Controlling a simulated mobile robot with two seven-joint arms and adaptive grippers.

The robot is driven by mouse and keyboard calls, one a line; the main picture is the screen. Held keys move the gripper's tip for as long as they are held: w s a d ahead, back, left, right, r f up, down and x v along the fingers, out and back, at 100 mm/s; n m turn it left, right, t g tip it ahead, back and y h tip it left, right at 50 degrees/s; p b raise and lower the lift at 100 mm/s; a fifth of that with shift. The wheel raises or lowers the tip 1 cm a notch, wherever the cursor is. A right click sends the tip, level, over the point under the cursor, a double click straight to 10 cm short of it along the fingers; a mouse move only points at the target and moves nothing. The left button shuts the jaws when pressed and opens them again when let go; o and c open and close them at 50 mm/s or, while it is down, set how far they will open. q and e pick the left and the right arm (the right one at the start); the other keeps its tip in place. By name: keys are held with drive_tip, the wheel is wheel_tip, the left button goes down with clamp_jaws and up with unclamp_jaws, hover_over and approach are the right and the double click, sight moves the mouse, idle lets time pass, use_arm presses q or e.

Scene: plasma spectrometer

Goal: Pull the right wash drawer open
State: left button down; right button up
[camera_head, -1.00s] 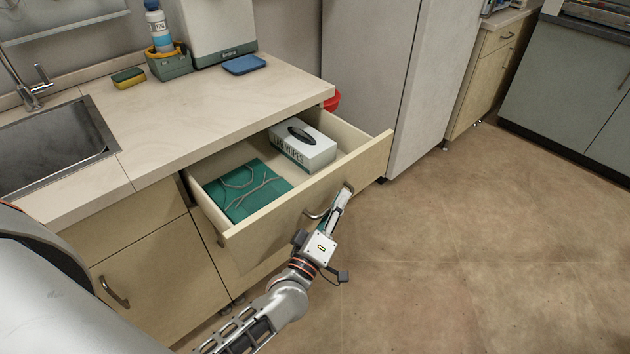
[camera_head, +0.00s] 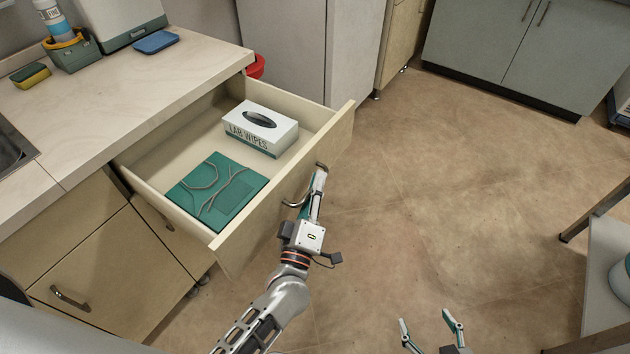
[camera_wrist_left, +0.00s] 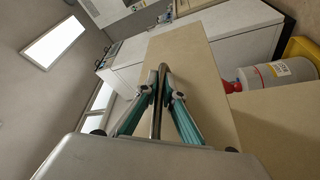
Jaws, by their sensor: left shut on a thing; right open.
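The right wash drawer (camera_head: 240,246) is pulled well out from under the counter. Inside are a white box of lab wipes (camera_head: 260,128) and a flat green packet (camera_head: 217,190) with grey tubing on it. My left gripper (camera_head: 318,180) is at the drawer's front, shut on its metal handle (camera_head: 292,204). In the left wrist view the fingers (camera_wrist_left: 158,82) close on the handle bar (camera_wrist_left: 157,115) before the tan drawer front (camera_wrist_left: 190,55). My right gripper (camera_head: 431,328) is open and empty over the floor, at the bottom edge.
The counter (camera_head: 120,95) holds a sponge (camera_head: 30,75), a caddy with a bottle (camera_head: 72,48) and a blue pad (camera_head: 155,42). A grey table (camera_head: 608,270) stands at the right. The floor between is clear.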

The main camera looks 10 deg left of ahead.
use_arm(q)
drive_tip(key=c, duration=2.4)
unclamp_jaws()
drive_tip(key=shift+c, duration=0.2)
use_arm(e)
drive_tip(key=shift+w+r, duration=0.15)
drive_tip(key=shift+r, duration=0.1)
drive_tip(key=shift+w, duration=0.1)
use_arm(q)
drive_tip(key=v, duration=1.2)
